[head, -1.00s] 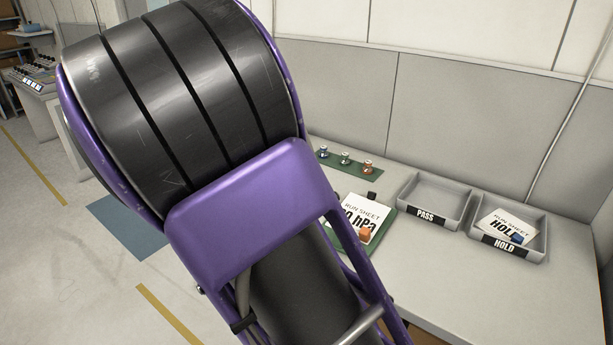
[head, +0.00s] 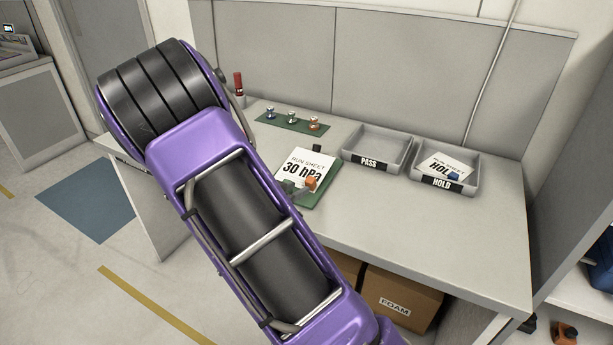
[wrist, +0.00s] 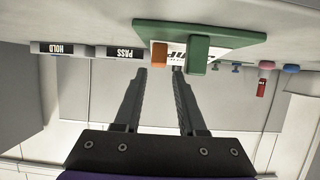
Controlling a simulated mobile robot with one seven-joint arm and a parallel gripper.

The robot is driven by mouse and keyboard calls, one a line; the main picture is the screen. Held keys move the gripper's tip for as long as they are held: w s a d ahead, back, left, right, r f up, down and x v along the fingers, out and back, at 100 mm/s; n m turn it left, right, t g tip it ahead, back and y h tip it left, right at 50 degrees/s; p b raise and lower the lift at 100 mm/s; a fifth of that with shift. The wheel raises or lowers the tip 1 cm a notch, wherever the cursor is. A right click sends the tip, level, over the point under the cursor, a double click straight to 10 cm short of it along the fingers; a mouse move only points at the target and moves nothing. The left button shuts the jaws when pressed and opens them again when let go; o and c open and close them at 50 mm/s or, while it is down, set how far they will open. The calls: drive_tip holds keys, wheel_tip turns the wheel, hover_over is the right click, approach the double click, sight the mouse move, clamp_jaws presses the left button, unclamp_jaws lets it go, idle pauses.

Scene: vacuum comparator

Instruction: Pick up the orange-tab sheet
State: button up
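The run sheet marked "30 hPa" (head: 303,160) lies on a green board (head: 326,180) on the bench. Its orange tab (head: 311,183) is at the near edge. In the wrist view, which is upside down, the orange tab (wrist: 159,54) shows beside a green block (wrist: 198,52), with the white sheet (wrist: 174,55) behind. My gripper (wrist: 159,72) is open and empty, its two fingers apart and pointing at the tab. The tab lines up between the fingertips, seemingly just beyond them. My arm hides most of my gripper in the head view.
A grey PASS tray (head: 376,143) stands empty right of the board. The HOLD tray (head: 444,170) beside it holds another sheet with a blue tab (head: 453,176). A green strip (head: 292,123) with several small parts lies behind. A FOAM box (head: 400,298) sits under the bench.

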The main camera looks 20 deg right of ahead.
sight(308, 182)
drive_tip(key=b+x, duration=0.1)
drive_tip(key=x, duration=0.7)
drive_tip(key=shift+d, duration=0.1)
clamp_jaws()
